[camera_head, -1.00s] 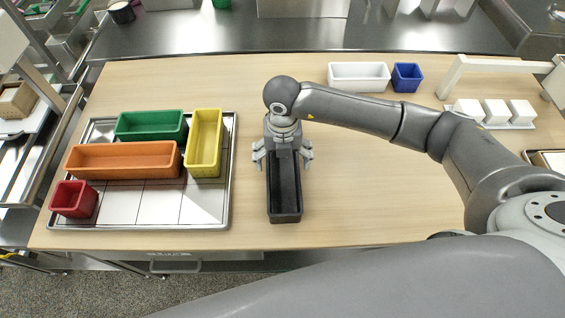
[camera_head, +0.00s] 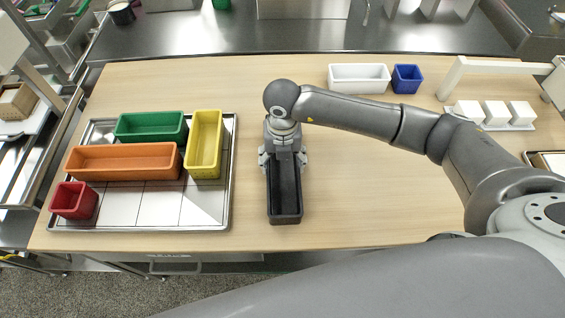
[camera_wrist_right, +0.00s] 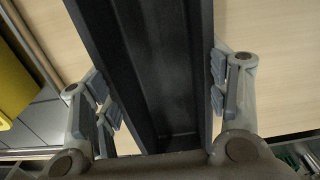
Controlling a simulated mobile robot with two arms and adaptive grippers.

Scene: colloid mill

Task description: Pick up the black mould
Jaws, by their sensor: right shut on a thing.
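The black mould (camera_head: 285,190) is a long, narrow, empty open box. It stands on the wooden table just right of the metal tray, its long side running toward me. My right gripper (camera_head: 284,158) is over its far end, with one finger on each long side. In the right wrist view the mould (camera_wrist_right: 160,75) runs between the two fingers, and the right gripper (camera_wrist_right: 165,95) is shut on its outer walls. The mould appears to rest on the table. My left gripper is not in view.
The metal tray (camera_head: 140,222) on the left holds a green mould (camera_head: 151,126), an orange mould (camera_head: 122,161), a yellow mould (camera_head: 204,143) and a red mould (camera_head: 74,200). A white mould (camera_head: 358,77) and a blue mould (camera_head: 407,78) stand at the back. The table's right-centre is clear.

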